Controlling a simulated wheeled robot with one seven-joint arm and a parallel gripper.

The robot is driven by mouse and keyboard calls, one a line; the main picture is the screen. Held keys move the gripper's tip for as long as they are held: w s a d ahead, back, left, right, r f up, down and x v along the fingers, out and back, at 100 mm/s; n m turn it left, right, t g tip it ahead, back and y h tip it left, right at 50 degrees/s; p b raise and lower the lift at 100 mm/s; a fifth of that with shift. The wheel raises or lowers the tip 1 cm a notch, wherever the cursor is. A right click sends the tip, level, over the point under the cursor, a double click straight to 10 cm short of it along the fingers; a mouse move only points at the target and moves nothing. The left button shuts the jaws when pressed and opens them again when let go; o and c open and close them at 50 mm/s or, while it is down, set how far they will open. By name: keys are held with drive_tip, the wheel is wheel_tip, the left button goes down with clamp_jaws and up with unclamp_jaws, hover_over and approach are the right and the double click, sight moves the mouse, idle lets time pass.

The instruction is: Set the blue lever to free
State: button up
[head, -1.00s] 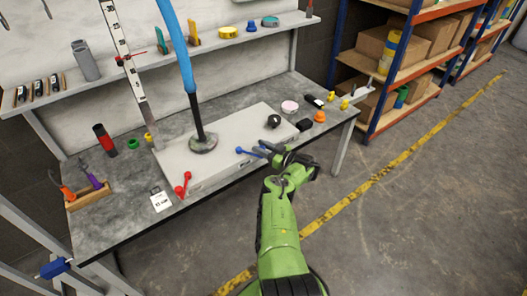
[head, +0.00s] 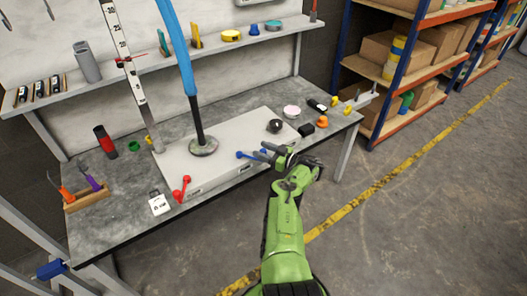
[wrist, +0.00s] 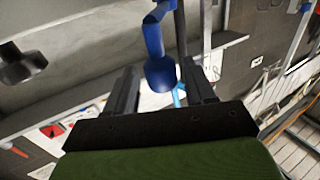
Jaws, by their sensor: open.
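The blue lever (head: 249,155) is on the front edge of the pale box on the bench in the head view. In the wrist view its blue arm (wrist: 154,38) ends in a round knob (wrist: 160,76). My gripper (head: 269,150) is at the lever's right end in the head view. In the wrist view my gripper (wrist: 159,66) is open, one dark finger on each side of the knob, with gaps showing. The lever's markings cannot be read.
A red lever (head: 181,188) is on the same pale box (head: 230,137), farther left. A blue hose (head: 183,60) runs down to a round foot on the box. A dark knob (head: 275,126) and black block (head: 306,130) are near my gripper. Open floor lies right.

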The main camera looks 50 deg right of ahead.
drive_tip(key=shift+s, duration=0.1)
drive_tip(key=p+v, duration=0.4)
drive_tip(key=v, duration=1.1)
drive_tip(key=shift+s, duration=0.3)
